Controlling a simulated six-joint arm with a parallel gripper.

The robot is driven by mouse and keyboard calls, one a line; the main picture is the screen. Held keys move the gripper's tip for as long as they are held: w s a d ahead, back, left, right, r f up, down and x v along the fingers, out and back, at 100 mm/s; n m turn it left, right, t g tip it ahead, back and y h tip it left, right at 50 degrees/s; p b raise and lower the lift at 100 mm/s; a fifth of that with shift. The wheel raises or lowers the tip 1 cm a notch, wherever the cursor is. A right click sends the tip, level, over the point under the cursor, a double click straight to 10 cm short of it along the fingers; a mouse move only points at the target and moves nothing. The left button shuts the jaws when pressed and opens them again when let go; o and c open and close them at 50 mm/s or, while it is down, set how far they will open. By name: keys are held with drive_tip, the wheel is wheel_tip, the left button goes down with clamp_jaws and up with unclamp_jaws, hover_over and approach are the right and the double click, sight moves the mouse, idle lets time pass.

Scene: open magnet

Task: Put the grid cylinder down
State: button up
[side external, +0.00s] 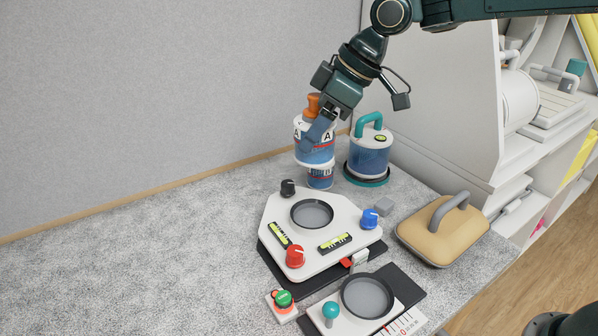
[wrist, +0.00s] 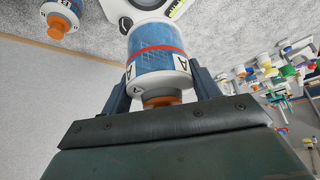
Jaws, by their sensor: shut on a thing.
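The grid cylinder (side external: 316,155) is blue, with white end bands marked A, a red stripe and an orange knob on top. It hangs nearly upright in my gripper (side external: 318,128), at the back of the table. In the wrist view the two fingers of my gripper (wrist: 160,90) are shut on the sides of the grid cylinder (wrist: 156,44), below its orange knob. A second blue and white cylinder (side external: 320,178) stands on the table and is partly hidden by the held one. It also shows, with an orange knob, in the wrist view (wrist: 62,17).
A white plate (side external: 325,222) with a round recess, knobs and levels lies in front. A teal-handled blue container (side external: 369,158) stands to the right. A tan handled block (side external: 440,228), a smaller round-holed fixture (side external: 367,297) and a button box (side external: 283,302) lie nearer. The table's left is clear.

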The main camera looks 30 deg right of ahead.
drive_tip(key=shift+f, duration=7.1)
drive_tip(key=shift+f, duration=0.3)
drive_tip(key=o, duration=1.2)
drive_tip(key=shift+f, duration=0.1)
drive_tip(key=shift+d+r, duration=0.1)
drive_tip(key=shift+r, duration=0.5)
drive_tip(key=v, duration=1.1)
drive_tip(key=shift+s+r, duration=0.15)
drive_tip(key=shift+r, duration=0.1)
